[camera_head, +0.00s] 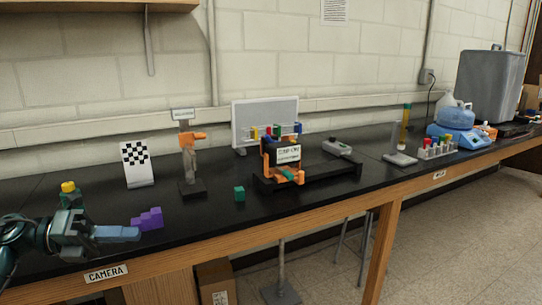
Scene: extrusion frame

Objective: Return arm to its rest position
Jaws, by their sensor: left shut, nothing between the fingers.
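My left gripper (133,233) comes in from the left edge, low over the front left of the black bench, near the "CAMERA" label. Its light blue fingers are together with nothing between them. A purple stepped block (148,219) sits on the bench just beyond the fingertips; I cannot tell whether they touch it. My right gripper is outside the view.
A tube rack (437,149) and blue device (455,136) are right. The bench's wooden front edge is near.

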